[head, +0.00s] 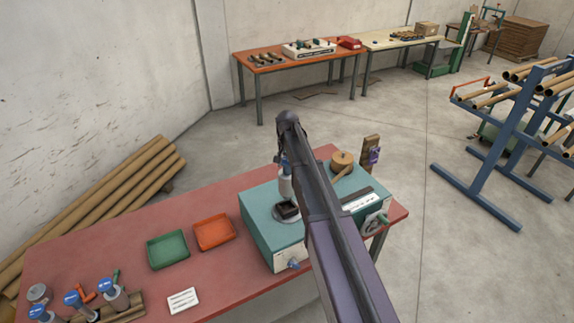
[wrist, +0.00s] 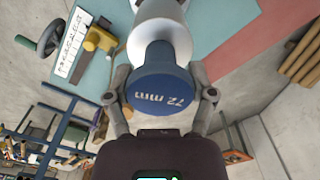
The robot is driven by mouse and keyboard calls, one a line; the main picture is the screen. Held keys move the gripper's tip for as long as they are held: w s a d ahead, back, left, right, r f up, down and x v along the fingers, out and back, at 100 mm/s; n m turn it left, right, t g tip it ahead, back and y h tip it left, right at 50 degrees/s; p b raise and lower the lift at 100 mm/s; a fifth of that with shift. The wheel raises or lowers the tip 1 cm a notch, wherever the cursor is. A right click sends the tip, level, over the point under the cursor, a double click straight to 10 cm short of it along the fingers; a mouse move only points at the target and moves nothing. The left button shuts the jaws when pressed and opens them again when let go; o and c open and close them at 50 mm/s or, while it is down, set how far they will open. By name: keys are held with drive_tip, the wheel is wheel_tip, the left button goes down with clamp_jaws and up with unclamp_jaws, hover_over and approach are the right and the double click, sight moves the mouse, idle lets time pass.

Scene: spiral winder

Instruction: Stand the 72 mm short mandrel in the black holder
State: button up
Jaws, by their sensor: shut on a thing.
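The 72 mm short mandrel has a pale grey body (head: 285,187) and a blue cap marked "72 mm" (wrist: 160,88). My gripper (wrist: 162,96) is shut on the blue cap, one finger on each side. The mandrel hangs roughly upright at the teal winder. The black holder (head: 288,211) sits on a round grey plate on the winder's top. In the head view the mandrel's lower end appears right at the holder; I cannot tell whether they touch. In the wrist view the mandrel hides the holder. My arm partly covers the gripper in the head view.
The teal winder (head: 262,228) stands on a red table (head: 130,225). Green (head: 168,250) and orange trays (head: 214,231) lie left. Several blue-capped mandrels (head: 114,296) stand at the table's near left.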

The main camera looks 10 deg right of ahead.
drive_tip(key=shift+f+b, duration=3.55)
drive_tip(key=shift+f, duration=0.3)
drive_tip(key=o, duration=1.3)
drive_tip(key=shift+c, duration=0.2)
